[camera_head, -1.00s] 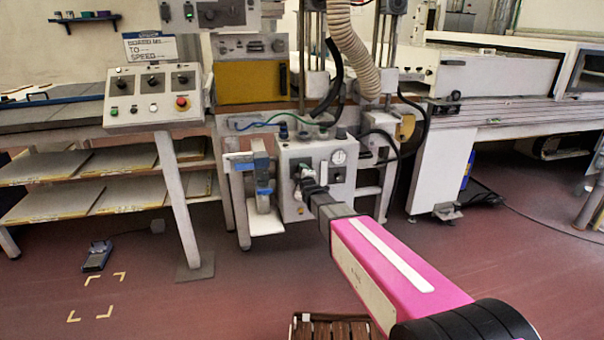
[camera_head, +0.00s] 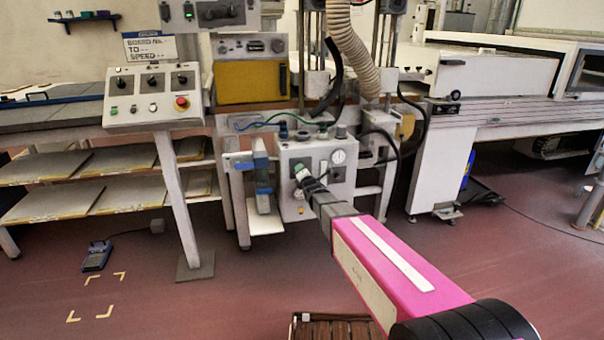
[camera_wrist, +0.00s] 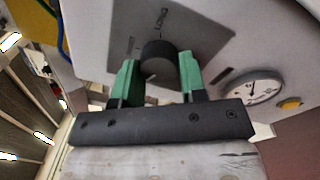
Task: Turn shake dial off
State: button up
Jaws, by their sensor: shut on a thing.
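The shake dial is a round black knob (camera_wrist: 158,62) on a dark square plate, on the face of a light grey control box (camera_head: 296,152). My gripper (camera_head: 299,170) reaches the front of this box in the head view and hides the knob there. In the wrist view my gripper's green fingers (camera_wrist: 158,68) stand on either side of the knob, shut on it. A small mark (camera_wrist: 163,17) shows on the plate above the knob. The dial's exact setting cannot be told.
A sloped panel (camera_head: 152,97) with several knobs and a red button stands left. A ribbed hose (camera_head: 350,50) hangs above. The red floor in front is mostly clear.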

jog(key=shift+n, duration=0.5)
jog(key=o, duration=0.9)
jog(key=shift+s, duration=0.1)
jog(key=v, duration=1)
jog(key=shift+s+d+f, duration=0.15)
jog(key=shift+s, duration=0.15)
jog(key=shift+d, duration=0.1)
